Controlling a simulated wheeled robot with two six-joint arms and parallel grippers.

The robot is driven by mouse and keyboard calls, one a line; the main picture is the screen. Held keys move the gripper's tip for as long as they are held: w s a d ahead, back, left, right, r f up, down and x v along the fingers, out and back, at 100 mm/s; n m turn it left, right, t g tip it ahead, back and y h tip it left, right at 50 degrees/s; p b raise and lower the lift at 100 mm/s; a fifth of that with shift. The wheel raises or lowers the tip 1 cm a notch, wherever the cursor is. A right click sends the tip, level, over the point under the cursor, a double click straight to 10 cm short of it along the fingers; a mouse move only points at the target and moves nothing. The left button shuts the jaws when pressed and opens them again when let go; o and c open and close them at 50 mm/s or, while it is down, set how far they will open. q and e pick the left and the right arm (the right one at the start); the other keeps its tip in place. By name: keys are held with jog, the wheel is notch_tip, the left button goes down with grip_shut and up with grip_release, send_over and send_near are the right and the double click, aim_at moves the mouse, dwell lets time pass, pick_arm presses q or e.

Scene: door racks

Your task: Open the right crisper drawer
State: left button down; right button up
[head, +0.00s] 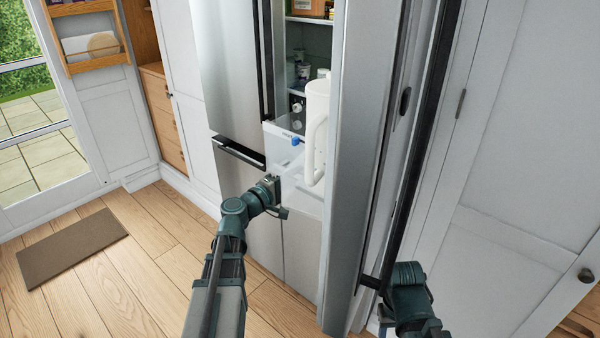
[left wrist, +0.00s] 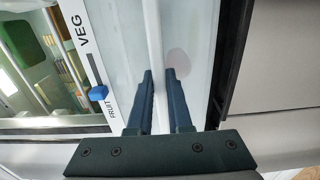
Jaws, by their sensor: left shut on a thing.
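The crisper drawer (head: 302,188) is low in the open fridge, with a pale, see-through front. A strip with a blue slider (head: 295,141) runs above it; in the left wrist view the strip reads VEG and FRUIT beside the blue slider (left wrist: 98,93). My left gripper (head: 274,186) is at the drawer front. In the left wrist view its dark fingers (left wrist: 158,98) are closed on a thin white edge of the drawer (left wrist: 153,35). My right gripper (head: 372,283) is low against the open fridge door; its fingers are not clear.
The open fridge door (head: 355,170) stands close on the right, with a white jug (head: 316,125) in its rack above the drawer. Shelves with jars (head: 303,72) are above. The closed steel door (head: 228,70) is at left. The wooden floor at left is clear except for a brown mat (head: 70,246).

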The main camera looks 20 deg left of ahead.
pick_arm(q)
jog(key=shift+s, duration=0.1)
jog(key=c, duration=0.8)
grip_release()
jog(key=shift+c, duration=0.2)
jog(key=v, duration=0.7)
jog(key=shift+s, duration=0.2)
jog(key=shift+s+a, duration=0.1)
